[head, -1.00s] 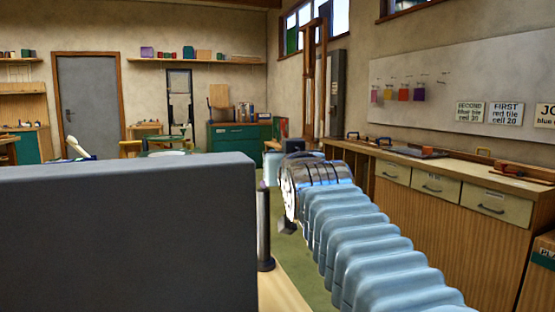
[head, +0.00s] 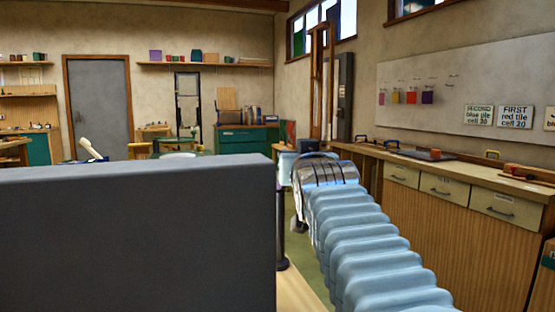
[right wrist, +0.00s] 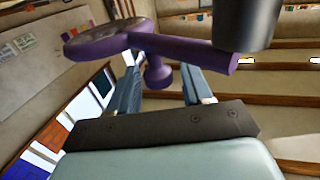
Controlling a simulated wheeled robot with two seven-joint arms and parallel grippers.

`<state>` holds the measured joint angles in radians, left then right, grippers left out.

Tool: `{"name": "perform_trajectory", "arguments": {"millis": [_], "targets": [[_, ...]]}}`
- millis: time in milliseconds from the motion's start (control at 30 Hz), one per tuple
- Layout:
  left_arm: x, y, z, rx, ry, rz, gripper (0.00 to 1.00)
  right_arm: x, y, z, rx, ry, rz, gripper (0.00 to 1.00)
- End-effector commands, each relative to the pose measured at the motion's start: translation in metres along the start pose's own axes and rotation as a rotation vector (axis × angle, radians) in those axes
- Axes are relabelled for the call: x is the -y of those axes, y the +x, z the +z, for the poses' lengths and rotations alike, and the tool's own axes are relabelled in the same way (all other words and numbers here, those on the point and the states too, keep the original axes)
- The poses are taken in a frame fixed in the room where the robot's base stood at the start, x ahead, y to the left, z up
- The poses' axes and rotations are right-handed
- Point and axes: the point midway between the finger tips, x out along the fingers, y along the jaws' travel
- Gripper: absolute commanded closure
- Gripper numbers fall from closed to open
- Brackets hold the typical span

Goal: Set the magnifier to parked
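A purple fitting (right wrist: 155,42), possibly part of the magnifier, fills the upper part of the right wrist view. It has a flat disc at the left, a bar running right and a rounded knob (right wrist: 157,76) below the bar. My right gripper (right wrist: 162,84) has its two fingers spread, one on each side of the knob, with gaps visible. My left gripper is not in view.
A large dark grey block (head: 135,235) blocks the left foreground of the head view. A black post (head: 282,225) stands beside it. A dark cylinder (right wrist: 247,20) overlaps the purple bar's right end. A drawer bench (head: 450,210) runs along the right wall. Green floor shows between.

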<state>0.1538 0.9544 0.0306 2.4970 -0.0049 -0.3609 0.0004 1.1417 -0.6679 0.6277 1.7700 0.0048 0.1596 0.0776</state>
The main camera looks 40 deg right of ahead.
Motion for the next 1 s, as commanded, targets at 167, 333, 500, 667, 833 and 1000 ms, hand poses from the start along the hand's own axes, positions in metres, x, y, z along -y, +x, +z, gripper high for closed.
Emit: {"name": "perform_trajectory", "arguments": {"millis": [167, 333, 500, 667, 833, 1000], "targets": [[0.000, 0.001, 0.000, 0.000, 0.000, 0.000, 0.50, 0.000, -0.001, 0.002, 0.003, 0.000, 0.000, 0.50], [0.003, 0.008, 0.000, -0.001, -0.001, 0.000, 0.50, 0.001, -0.022, 0.003, 0.001, -0.001, -0.002, 0.50], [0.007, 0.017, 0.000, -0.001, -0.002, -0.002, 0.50, 0.001, -0.064, 0.004, -0.001, -0.001, -0.002, 0.50], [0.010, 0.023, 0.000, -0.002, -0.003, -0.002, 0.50, 0.001, -0.102, 0.003, -0.002, -0.001, -0.001, 0.50], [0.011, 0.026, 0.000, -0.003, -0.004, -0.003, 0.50, 0.001, -0.128, 0.002, 0.000, 0.000, -0.001, 0.50], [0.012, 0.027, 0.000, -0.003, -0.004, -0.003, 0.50, 0.000, -0.138, 0.001, 0.002, 0.001, 0.000, 0.50]]}}
